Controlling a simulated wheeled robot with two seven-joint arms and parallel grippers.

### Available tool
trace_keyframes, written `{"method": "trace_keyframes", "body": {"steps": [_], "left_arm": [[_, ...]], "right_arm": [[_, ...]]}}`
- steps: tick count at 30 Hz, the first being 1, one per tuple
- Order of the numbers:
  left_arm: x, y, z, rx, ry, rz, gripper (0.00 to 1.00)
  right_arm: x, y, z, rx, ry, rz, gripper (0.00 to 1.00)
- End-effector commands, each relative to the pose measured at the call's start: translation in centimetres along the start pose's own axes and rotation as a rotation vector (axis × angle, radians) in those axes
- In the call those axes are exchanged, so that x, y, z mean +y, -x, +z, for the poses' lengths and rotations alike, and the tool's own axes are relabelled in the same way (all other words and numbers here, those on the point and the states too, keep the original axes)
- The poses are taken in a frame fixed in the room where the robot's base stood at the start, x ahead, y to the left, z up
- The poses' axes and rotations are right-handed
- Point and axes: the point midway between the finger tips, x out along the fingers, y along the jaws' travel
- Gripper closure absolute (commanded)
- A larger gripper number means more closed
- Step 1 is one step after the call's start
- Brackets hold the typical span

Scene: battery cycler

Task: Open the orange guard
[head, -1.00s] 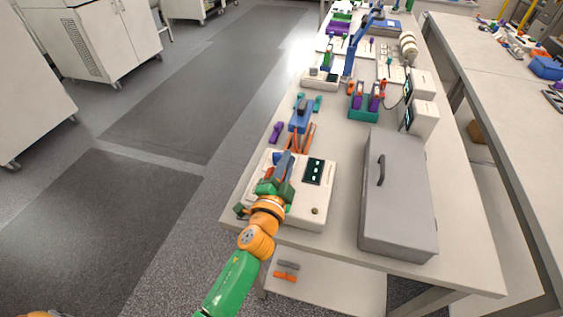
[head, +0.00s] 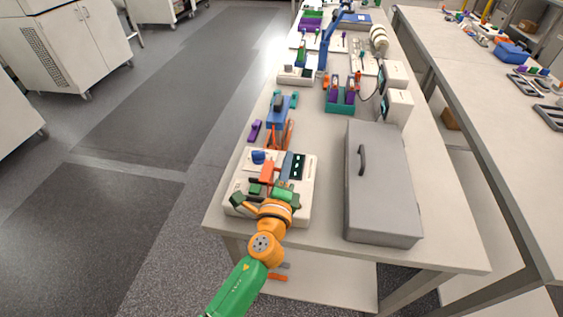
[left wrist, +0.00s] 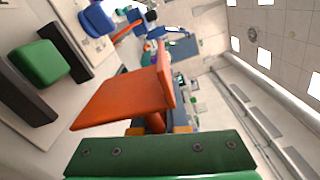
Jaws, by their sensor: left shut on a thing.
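The orange guard (head: 267,172) stands tilted up from the top of a white cycler box (head: 306,205). In the left wrist view the guard (left wrist: 125,95) is a bent orange plate close in front of the camera. My left gripper (head: 268,186) is shut on the guard, at its near side. The exact contact is partly hidden by the gripper's green body. A blue knob (head: 258,157) is on the box just beyond the guard, and it also shows in the left wrist view (left wrist: 96,20). My right gripper is not in view.
A grey lidded case (head: 385,200) with a black handle stands right of the box. A blue device (head: 279,112) with orange prongs and a purple piece (head: 254,131) lie beyond. The table's left edge is close to the box.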

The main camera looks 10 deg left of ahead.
Motion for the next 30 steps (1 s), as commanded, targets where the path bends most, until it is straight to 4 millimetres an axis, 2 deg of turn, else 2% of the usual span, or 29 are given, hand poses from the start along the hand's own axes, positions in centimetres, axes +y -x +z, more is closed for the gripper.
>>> {"method": "trace_keyframes", "body": {"steps": [10, 26, 27, 30], "left_arm": [[0.26, -0.02, -0.70, 0.001, -0.129, -0.001, 1.00], [0.34, -0.01, -0.82, 0.001, -0.152, 0.000, 1.00], [0.34, -0.01, -0.81, 0.001, -0.151, 0.000, 0.85], [0.35, -0.01, -0.81, 0.001, -0.151, 0.000, 0.58]], "right_arm": [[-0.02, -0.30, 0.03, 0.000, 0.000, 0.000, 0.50], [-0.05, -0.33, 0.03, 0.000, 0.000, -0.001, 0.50], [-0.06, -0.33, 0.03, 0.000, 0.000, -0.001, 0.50], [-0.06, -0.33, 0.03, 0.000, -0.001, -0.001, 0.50]]}}
